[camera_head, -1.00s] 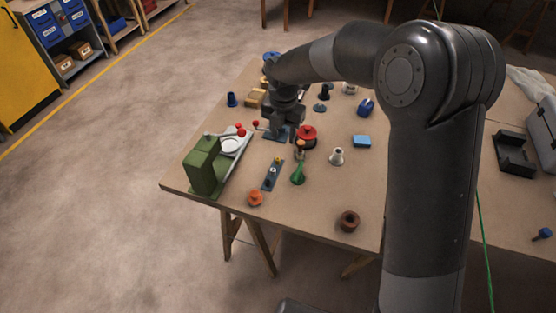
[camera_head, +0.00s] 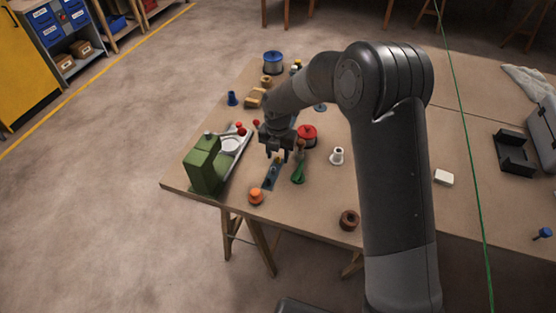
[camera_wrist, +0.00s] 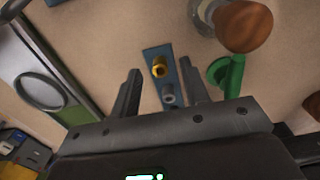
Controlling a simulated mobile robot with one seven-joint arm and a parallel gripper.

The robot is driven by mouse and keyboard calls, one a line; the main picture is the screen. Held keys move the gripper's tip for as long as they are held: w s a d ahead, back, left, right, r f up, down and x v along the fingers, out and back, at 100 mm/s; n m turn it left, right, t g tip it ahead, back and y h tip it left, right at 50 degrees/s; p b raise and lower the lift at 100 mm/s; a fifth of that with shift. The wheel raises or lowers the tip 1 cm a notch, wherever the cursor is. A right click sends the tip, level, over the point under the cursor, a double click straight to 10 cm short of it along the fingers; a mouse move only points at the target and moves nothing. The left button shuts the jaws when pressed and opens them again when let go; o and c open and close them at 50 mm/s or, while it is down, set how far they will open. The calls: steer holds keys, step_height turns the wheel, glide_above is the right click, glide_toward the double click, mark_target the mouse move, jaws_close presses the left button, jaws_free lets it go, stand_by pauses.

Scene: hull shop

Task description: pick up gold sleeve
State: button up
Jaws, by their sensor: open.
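The gold sleeve (camera_wrist: 159,68) stands on a narrow blue-grey plate (camera_wrist: 151,52) in the wrist view, beside a grey sleeve (camera_wrist: 168,94) on the same plate. In the head view the plate (camera_head: 269,182) lies on the table, and the gold sleeve is small and mostly hidden near my gripper. My gripper (camera_head: 278,156) points down just above the far end of the plate. In the wrist view my gripper (camera_wrist: 160,82) is open and empty, with one finger on each side of the plate and its sleeves.
A green machine (camera_head: 203,166) stands left of the plate. An orange part (camera_head: 256,196) sits in front. A red spool (camera_head: 307,134) stands behind.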

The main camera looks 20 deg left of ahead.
steer(key=shift+f, duration=0.5)
steer(key=shift+c, duration=0.4)
jaws_close()
steer(key=shift+r, duration=0.15)
